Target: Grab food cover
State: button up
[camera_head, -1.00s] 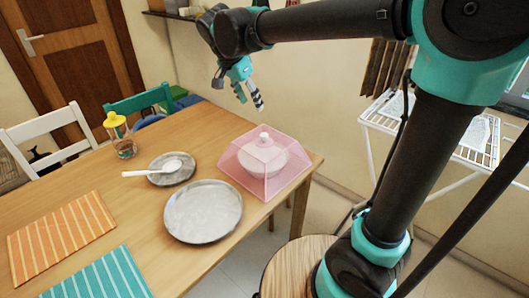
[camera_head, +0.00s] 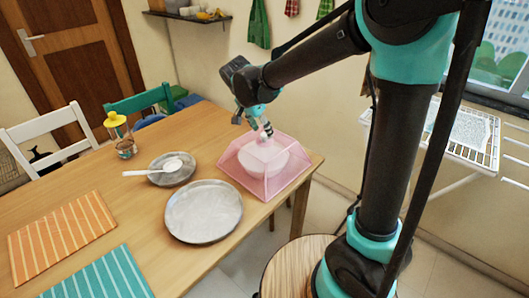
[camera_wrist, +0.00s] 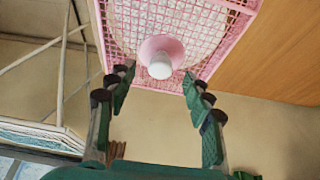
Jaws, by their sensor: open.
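The pink see-through food cover (camera_head: 250,182) stands on the table near its right corner, over a white round dish (camera_head: 268,160). In the wrist view the cover shows as a pink mesh (camera_wrist: 122,22) with a pink and white knob (camera_wrist: 160,65) on top. My gripper (camera_head: 257,130) is just above the top of the cover in the head view and hides its knob there. In the wrist view my gripper (camera_wrist: 157,85) is open, with one finger on each side of the knob. The fingers look apart from the knob.
A round metal plate (camera_head: 203,212) lies left of the cover. A smaller plate (camera_head: 180,177) with a white spoon (camera_head: 150,172) and a yellow-topped jar (camera_head: 120,135) are farther left. Striped placemats (camera_head: 62,232) lie at the front left. A drying rack (camera_head: 468,142) stands at the right.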

aim_at(264, 134)
jog(key=shift+x, duration=1.5)
jog(key=shift+c, duration=0.2)
grip_shut()
